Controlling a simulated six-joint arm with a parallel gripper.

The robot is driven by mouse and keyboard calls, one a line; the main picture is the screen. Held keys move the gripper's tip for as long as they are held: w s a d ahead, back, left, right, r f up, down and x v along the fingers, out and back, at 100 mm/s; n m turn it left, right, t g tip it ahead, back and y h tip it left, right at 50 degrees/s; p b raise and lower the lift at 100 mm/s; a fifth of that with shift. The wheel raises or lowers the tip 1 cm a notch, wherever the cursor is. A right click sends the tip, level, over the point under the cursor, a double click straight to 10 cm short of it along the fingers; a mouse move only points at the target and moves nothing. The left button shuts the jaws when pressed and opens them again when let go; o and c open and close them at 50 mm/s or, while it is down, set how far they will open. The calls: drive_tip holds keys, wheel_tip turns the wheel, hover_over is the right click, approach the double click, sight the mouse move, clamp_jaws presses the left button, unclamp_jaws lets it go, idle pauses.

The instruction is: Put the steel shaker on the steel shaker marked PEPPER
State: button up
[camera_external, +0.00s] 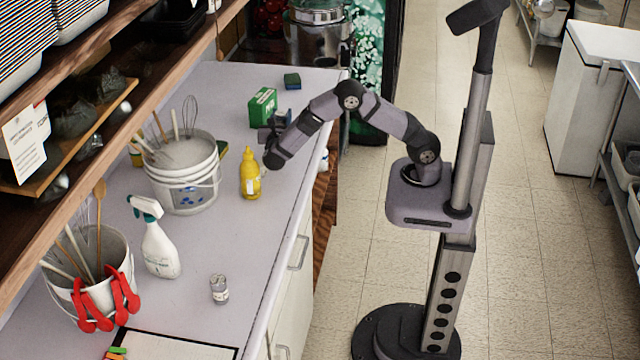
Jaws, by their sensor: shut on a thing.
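A small steel shaker (219,289) with a pale label stands upright on the counter near its front edge; the lettering is too small to read. My gripper (268,136) is far behind it, low over the counter, between the green box and the yellow bottle. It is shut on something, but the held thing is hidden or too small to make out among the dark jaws. I cannot tell whether it is the other steel shaker. No second shaker shows clearly elsewhere.
A yellow squeeze bottle (250,174) stands just in front of my gripper, and a green box (263,107) just behind. A white bucket (184,181) of utensils and a spray bottle (159,243) stand at left. The counter (225,237) around the labelled shaker is clear.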

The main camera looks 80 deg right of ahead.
sight(281, 123)
drive_tip(key=shift+f, duration=0.2)
drive_tip(key=o, duration=1.1)
drive_tip(key=shift+r, duration=0.2)
drive_tip(key=s+a+b, duration=0.1)
drive_tip(key=a+b, duration=0.1)
drive_tip(key=a, duration=0.5)
drive_tip(key=shift+a, duration=0.2)
drive_tip(key=shift+s, duration=0.1)
